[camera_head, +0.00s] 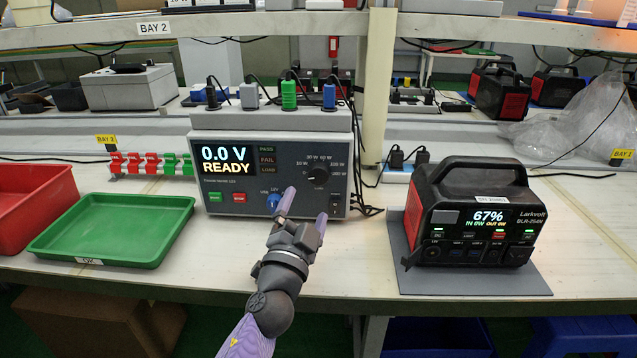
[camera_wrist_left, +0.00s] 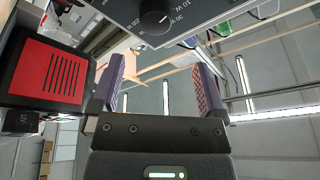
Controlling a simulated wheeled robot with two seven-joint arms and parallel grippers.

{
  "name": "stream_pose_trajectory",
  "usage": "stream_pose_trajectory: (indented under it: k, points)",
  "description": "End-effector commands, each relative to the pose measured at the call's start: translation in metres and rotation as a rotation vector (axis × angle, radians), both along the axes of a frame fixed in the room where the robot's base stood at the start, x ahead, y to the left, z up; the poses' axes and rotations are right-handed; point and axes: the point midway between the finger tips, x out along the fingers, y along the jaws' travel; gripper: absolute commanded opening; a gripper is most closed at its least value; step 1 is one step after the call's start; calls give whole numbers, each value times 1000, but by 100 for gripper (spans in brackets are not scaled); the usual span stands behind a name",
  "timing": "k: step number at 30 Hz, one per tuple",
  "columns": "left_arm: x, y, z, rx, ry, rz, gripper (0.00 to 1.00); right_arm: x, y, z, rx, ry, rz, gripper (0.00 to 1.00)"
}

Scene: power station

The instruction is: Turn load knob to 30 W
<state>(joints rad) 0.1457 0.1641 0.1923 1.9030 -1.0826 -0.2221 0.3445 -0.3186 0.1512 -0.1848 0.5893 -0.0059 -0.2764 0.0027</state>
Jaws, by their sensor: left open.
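The load knob (camera_head: 318,177) is a round black dial on the right of the grey tester's (camera_head: 232,190) front panel, with watt labels around it. The tester's display reads 0.0 V READY. In the left wrist view the knob (camera_wrist_left: 155,18) is at the top centre, with 10 W and 30 W marks legible beside it; its exact setting is too small to tell. My left gripper (camera_head: 305,210) is open and empty, in front of the panel just below the knob, apart from it. Its two purple fingers (camera_wrist_left: 154,85) also show in the wrist view. My right gripper is out of view.
A black and red power station (camera_head: 470,207) reading 67% stands on a grey mat (camera_head: 480,282) to the right. A green tray (camera_head: 112,230) and a red bin (camera_head: 35,205) are at the left. Cables hang beside the tester's right side.

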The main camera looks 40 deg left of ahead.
Motion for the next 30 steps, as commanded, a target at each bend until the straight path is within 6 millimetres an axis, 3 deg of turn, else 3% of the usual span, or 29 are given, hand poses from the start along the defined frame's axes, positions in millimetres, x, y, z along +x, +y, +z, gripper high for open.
stream_pose_trajectory:
  k: [6,12,23,30]
  points:
    - [42,15,2,1,0,0,95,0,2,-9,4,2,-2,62]
    - [68,25,10,1,1,0,95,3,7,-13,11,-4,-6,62]
    - [74,27,13,-1,0,-1,95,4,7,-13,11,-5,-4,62]
    - [74,27,13,-1,1,-2,44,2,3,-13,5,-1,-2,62]
